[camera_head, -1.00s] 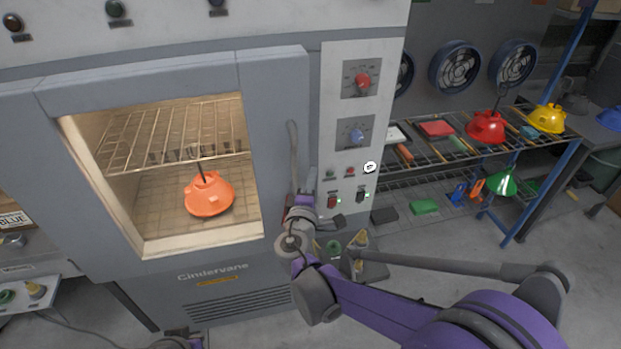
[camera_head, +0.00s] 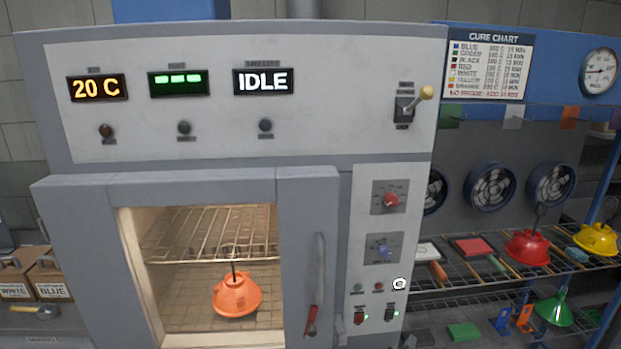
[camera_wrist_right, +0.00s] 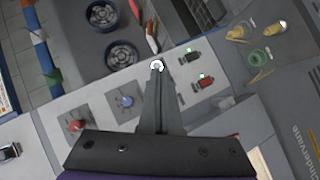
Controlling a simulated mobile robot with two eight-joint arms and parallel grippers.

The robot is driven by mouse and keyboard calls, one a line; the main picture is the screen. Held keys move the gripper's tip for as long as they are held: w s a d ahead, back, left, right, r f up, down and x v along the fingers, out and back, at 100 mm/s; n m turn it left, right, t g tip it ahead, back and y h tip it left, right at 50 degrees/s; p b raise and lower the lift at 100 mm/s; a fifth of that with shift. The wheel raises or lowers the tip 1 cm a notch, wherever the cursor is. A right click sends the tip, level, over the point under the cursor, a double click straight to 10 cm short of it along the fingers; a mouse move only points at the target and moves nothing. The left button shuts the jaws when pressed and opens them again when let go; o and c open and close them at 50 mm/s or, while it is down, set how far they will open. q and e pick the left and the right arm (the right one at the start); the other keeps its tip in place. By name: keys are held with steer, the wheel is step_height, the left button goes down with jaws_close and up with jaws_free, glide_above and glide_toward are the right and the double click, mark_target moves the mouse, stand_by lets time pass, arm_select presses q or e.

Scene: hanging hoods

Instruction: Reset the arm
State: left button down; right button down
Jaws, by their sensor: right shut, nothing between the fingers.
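My right gripper (camera_wrist_right: 157,72) shows in the right wrist view with its fingers together and empty. It is in front of the oven's control panel (camera_head: 372,270); I cannot tell whether it touches anything. My left gripper is not in view. The oven (camera_head: 190,190) reads 20 C and IDLE. An orange hood (camera_head: 237,296) is inside it, seen through its front opening.
The panel has a red knob (camera_head: 390,199), a blue knob (camera_head: 385,250) and switches. A lever (camera_head: 405,108) is above. A rack at the right holds a red hood (camera_head: 527,247), a yellow hood (camera_head: 596,239) and a green hood (camera_head: 554,311). Boxes (camera_head: 50,281) stand at the left.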

steer(key=s+a+f+m+g+y, duration=0.2)
steer(key=s+f+m+g+y, duration=0.1)
steer(key=s, duration=0.7)
steer(key=s+a+f+m+g+y, duration=0.2)
steer(key=s+f+m+y, duration=0.1)
steer(key=s, duration=0.6)
step_height(320, 180, down, 2)
steer(key=shift+s+f+m+g+y, duration=0.2)
steer(key=shift+s+m+g+y, duration=0.2)
steer(key=shift+m, duration=0.4)
steer(key=shift+w, duration=0.1)
